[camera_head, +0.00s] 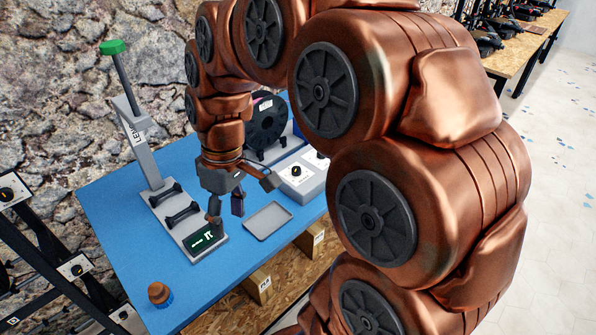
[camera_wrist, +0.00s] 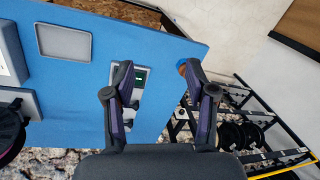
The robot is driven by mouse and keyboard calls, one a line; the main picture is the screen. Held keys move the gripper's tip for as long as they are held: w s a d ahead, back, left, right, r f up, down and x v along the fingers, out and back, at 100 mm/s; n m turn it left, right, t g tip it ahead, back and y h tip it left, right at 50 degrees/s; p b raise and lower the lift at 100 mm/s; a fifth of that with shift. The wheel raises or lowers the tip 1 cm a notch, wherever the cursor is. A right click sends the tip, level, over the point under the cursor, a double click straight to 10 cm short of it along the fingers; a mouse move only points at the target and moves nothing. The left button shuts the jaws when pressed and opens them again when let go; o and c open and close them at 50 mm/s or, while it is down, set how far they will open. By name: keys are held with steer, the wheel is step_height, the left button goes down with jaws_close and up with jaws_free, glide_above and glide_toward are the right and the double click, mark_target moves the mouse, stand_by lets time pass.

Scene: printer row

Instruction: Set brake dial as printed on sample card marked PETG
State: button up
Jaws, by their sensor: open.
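My gripper (camera_head: 226,212) is open and empty above the blue table, near the grey base with the green-lit display (camera_head: 204,238). In the wrist view the two fingers (camera_wrist: 157,70) are spread, with that display (camera_wrist: 141,76) beyond and between them. A black dial knob (camera_head: 296,171) sits on a white-faced grey box (camera_head: 312,180) at the table's right, partly behind my arm. I cannot tell if it is the brake dial. A sample card marked PETG cannot be made out in either view.
An empty grey tray (camera_head: 267,221) lies right of the display. A black spool (camera_head: 268,122) stands behind. A copper-topped knob (camera_head: 158,292) is near the front. A black rack (camera_head: 45,240) with dials stands left.

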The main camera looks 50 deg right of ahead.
steer(key=w+d+f+n+y+b, duration=0.1)
steer(key=w+d+f+n+b, duration=0.1)
steer(key=w+d, duration=0.55)
steer(key=n+t+b, duration=0.3)
steer(key=t+b, duration=0.1)
steer(key=b, duration=0.2)
glide_toward(296, 169)
steer(key=f, duration=0.1)
steer(key=shift+p+x, duration=0.85)
steer(key=shift+x, duration=3.05)
steer(key=shift+w, duration=0.15)
steer(key=shift+c, duration=0.3)
jaws_close()
